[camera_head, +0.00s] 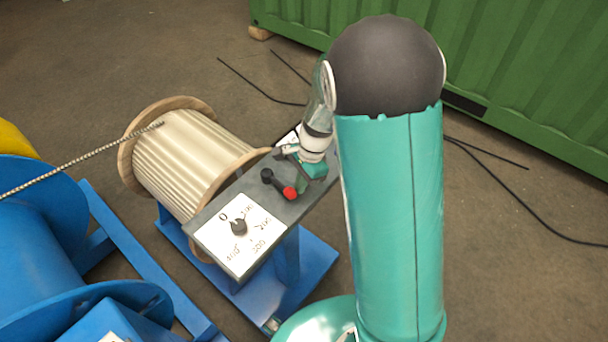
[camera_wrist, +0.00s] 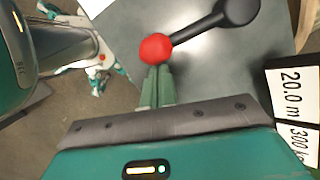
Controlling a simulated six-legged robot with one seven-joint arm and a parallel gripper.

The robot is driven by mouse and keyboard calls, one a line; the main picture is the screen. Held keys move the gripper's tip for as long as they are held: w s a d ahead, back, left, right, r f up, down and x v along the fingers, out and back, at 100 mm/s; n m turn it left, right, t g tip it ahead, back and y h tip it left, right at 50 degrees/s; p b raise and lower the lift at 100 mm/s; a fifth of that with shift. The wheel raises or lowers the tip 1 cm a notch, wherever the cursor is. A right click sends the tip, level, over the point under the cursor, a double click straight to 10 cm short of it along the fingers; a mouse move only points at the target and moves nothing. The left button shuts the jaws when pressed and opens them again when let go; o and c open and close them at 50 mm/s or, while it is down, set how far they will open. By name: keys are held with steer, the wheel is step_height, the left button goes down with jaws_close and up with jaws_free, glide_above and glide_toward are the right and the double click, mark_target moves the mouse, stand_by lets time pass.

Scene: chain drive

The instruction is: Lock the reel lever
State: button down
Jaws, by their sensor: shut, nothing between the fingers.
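The reel lever is a short black arm with a red ball knob (camera_head: 290,192) on a grey control panel (camera_head: 298,210). Its black pivot (camera_head: 267,175) lies up and left of the knob in the head view. In the wrist view the red knob (camera_wrist: 157,48) is at upper centre and the black pivot end (camera_wrist: 238,10) at upper right. My gripper (camera_wrist: 158,68) is shut and empty, its green fingertips right at the knob's lower edge; I cannot tell whether they touch. In the head view my gripper (camera_head: 298,175) is beside the knob, its fingertips hard to make out.
A dial (camera_head: 239,228) with a white numbered face sits at the panel's near end. A pale ribbed reel (camera_head: 190,150) stands behind the panel on a blue frame (camera_head: 316,262). A chain (camera_head: 80,168) runs left to a blue drum (camera_head: 40,240). A green container (camera_head: 520,80) stands behind.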

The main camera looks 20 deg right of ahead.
mark_target(298, 205)
steer(key=s+a+m, duration=0.2)
steer(key=shift+m+t, duration=0.3)
steer(key=shift+m, duration=0.1)
steer(key=shift+s+a+m+t, duration=0.15)
steer(key=shift+s+a+m, duration=0.05)
steer(key=shift+a+m, duration=0.3)
steer(key=shift+s+a+m+t, duration=0.2)
steer(key=shift+a+m, duration=0.15)
steer(key=shift+m, duration=0.15)
steer(key=shift+s+a, duration=0.2)
steer(key=shift+a, duration=0.35)
steer(key=shift+d+f, duration=0.15)
steer(key=shift+d, duration=0.35)
steer(key=d, duration=0.2)
steer(key=shift+s+d+f, duration=0.25)
steer(key=shift+s+d, duration=0.05)
steer(key=shift+d, duration=0.1)
steer(key=v, duration=1)
steer(key=shift+d, duration=0.2)
